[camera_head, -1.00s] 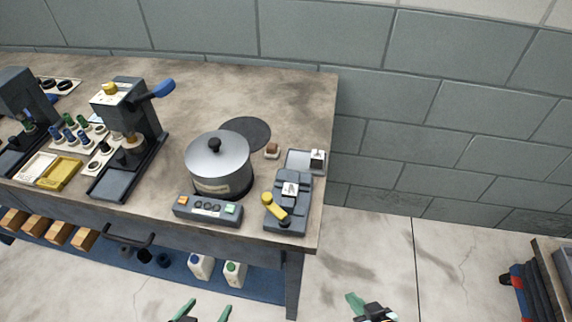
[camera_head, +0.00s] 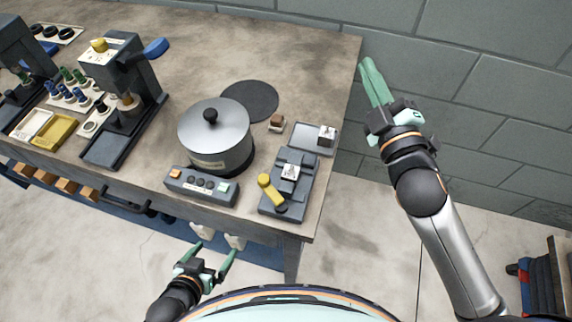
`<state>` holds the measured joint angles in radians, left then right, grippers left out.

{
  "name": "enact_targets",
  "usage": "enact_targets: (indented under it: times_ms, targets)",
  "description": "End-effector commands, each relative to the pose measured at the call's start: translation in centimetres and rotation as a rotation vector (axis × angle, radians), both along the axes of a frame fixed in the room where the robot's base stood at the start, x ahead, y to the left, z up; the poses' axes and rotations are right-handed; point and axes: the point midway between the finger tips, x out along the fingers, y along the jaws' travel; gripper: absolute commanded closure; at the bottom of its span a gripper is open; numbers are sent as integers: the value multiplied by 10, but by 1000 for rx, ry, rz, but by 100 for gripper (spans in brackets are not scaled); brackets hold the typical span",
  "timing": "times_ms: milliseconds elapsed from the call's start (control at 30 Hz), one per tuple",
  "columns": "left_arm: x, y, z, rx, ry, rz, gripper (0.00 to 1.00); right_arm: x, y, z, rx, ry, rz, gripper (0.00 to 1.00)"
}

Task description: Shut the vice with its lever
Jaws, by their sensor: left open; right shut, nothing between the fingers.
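The dark grey vice (camera_head: 297,172) sits near the right front corner of the workbench. Its yellow-ended lever (camera_head: 270,187) lies at the vice's front left, slanting down to a dark pivot. A small light block (camera_head: 290,171) sits in the middle of the vice; whether the jaws touch it is too small to tell. My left gripper (camera_head: 211,253) is open and empty, low in front of the bench and left of the vice. My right gripper (camera_head: 373,82) is shut and empty, raised beyond the bench's right edge, up and to the right of the vice.
A lidded pot (camera_head: 214,133) and a control box (camera_head: 201,186) stand left of the vice. A tray (camera_head: 307,136) with a small block and a brown piece (camera_head: 276,122) lie behind it. Presses stand further left on the workbench (camera_head: 300,65). Its back right is clear.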

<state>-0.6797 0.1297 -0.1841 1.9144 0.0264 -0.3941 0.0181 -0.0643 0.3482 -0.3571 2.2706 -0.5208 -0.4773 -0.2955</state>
Motion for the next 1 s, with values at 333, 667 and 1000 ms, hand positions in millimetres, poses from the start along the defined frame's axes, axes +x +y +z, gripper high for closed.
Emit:
enact_targets:
  times_ms: [333,667,1000]
  targets:
    - [0,0,0,0,0,0,0,-36,101,99,-550,-711,336,100]
    - [0,0,0,1,1,-1,0,-93,159,64,-1115,-1259,706,100]
    - [0,0,0,1,0,-1,0,-102,120,-28,-1671,-1581,1188,100]
